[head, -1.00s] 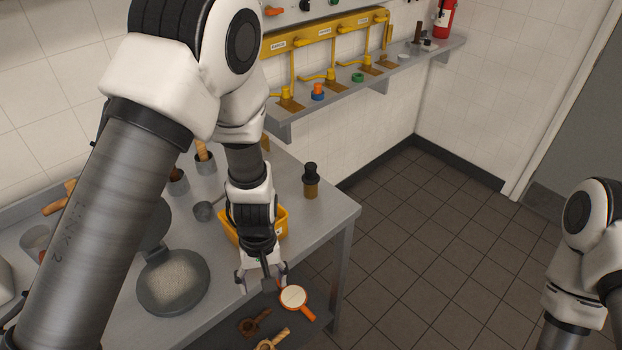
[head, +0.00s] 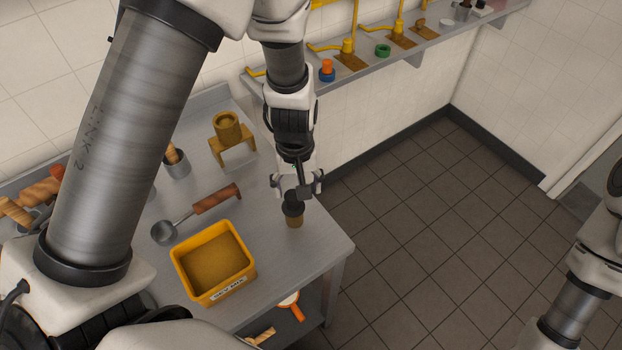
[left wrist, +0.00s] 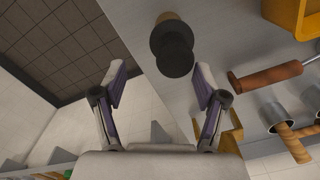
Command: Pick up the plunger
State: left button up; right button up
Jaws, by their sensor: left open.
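What I take for the plunger (head: 294,220) stands upright near the right edge of the grey table. It has a black top and a brown lower part. In the left wrist view the plunger (left wrist: 173,50) shows its round black top ahead of the fingers, roughly between them and slightly right of centre. My left gripper (head: 298,187) is open and empty just above it in the head view and partly covers its top. In the left wrist view the fingers of my left gripper (left wrist: 160,76) are spread wide. My right gripper is out of view.
A yellow bin (head: 247,270) and a wooden-handled ladle (head: 200,209) lie left of the plunger. A brass-coloured stand (head: 232,150) is farther back. The wall shelf (head: 440,40) runs behind the gripper. The table's right edge is close; open floor lies beyond.

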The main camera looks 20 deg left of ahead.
aim_at(291, 210)
pick_arm(q)
jog(key=shift+w+f, duration=0.1)
jog(key=shift+f, duration=0.45)
jog(key=s+f, duration=0.2)
jog(key=s, duration=0.1)
jog(key=shift+s+f, duration=0.2)
jog(key=shift+f, duration=0.15)
jog(key=f, duration=0.1)
jog(key=w+f, duration=0.1)
jog(key=f, duration=0.1)
jog(key=shift+w+a+f+b, duration=0.1)
jog(key=shift+w+f+b, duration=0.15)
jog(key=shift+b, duration=0.1)
jog(key=shift+s+r, duration=0.1)
jog(key=shift+c, duration=0.7)
jog(key=shift+s+r, duration=0.15)
jog(key=shift+s, duration=0.1)
jog(key=c, duration=0.5)
jog(key=shift+s, duration=0.1)
jog(key=c, duration=0.6)
jog(key=shift+w, duration=0.2)
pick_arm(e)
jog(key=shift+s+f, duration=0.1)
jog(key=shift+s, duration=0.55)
